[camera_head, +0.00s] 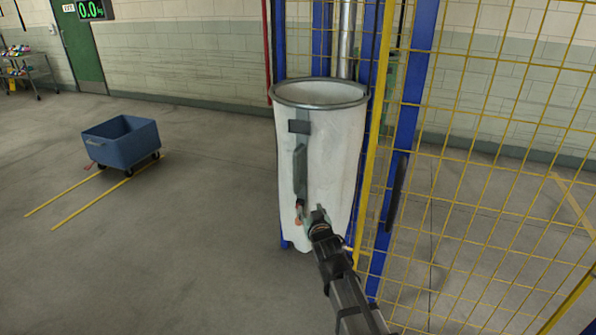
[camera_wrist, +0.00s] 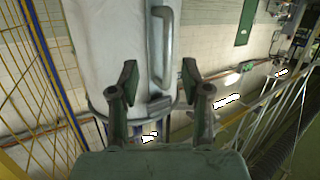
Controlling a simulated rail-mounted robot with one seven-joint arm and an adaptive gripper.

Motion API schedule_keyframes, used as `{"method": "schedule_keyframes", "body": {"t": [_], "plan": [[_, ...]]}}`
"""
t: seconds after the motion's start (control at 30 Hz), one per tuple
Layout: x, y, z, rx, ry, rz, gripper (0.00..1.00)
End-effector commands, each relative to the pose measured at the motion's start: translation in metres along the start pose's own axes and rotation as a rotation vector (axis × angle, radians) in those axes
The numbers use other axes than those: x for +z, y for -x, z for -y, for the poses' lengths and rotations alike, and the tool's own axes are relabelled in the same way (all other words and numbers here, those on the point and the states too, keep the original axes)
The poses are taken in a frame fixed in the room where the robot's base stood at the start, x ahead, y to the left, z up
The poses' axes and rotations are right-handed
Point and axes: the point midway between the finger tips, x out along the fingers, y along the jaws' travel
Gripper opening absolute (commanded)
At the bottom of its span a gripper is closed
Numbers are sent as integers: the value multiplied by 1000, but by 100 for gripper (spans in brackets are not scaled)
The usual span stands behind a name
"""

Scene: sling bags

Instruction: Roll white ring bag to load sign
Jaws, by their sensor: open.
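The white ring bag (camera_head: 330,150) stands upright at the middle of the head view, a tall white cylinder with a grey metal ring around its open top. A grey vertical handle (camera_head: 300,172) and a dark patch (camera_head: 299,127) are on its front. My gripper (camera_head: 309,217) is in front of the bag's lower part. In the wrist view my gripper (camera_wrist: 159,79) is open, with the handle (camera_wrist: 164,45) showing between and beyond its fingers; I cannot tell whether they touch. A sign reading 0.0 kg (camera_head: 91,9) hangs on the far wall at upper left.
A yellow mesh fence with blue posts (camera_head: 404,140) stands close on the bag's right. A blue wheeled cart (camera_head: 122,143) stands left, by yellow floor lines (camera_head: 90,203). A rack (camera_head: 22,68) and green door (camera_head: 80,45) are farther back. The floor left of the bag is clear.

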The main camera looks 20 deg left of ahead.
Motion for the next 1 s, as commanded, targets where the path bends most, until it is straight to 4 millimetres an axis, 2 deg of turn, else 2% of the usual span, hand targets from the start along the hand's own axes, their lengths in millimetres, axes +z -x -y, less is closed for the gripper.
{"method": "schedule_keyframes", "body": {"t": [0.1, 0.2, 0.33, 0.47, 1.0], "plan": [[-24, -3, 4, -23, -10, -116, 48], [-38, -1, 7, -39, -21, -179, 48], [-45, -4, 9, -48, -33, -210, 48], [-47, -17, 9, -48, -38, -208, 48], [-68, -118, 13, -47, -37, -205, 48]]}}
